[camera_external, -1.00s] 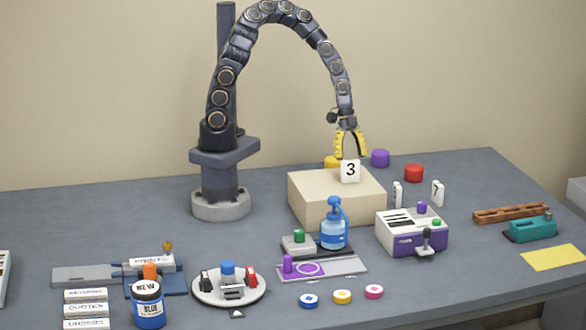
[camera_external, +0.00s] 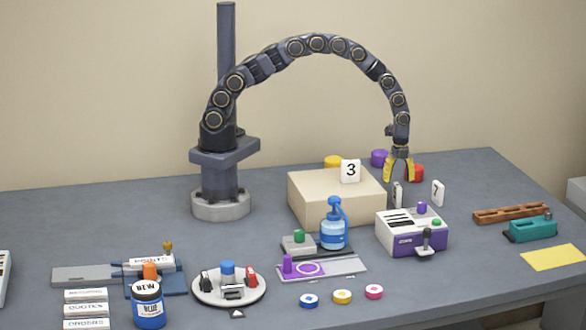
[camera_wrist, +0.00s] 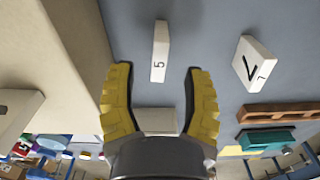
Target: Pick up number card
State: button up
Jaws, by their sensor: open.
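Three white number cards show. The card marked 3 (camera_external: 350,171) stands on top of the beige box. A narrow card (camera_external: 397,195) stands on the table just right of the box; in the wrist view its face (camera_wrist: 159,50) seems to read 5. The card marked 7 (camera_external: 438,193) stands further right and also shows in the wrist view (camera_wrist: 254,62). My gripper (camera_external: 398,178) has yellow fingers, open and empty, pointing down just above the narrow card. In the wrist view that card lies beyond the fingertips, in line with the gap between them.
The beige box (camera_external: 325,200) is close on the left. A white and purple machine (camera_external: 405,238) stands in front.

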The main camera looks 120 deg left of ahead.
aim_at(398, 185)
notch_tip(398, 185, down, 5)
jog(key=shift+s+r, duration=0.1)
grip_shut()
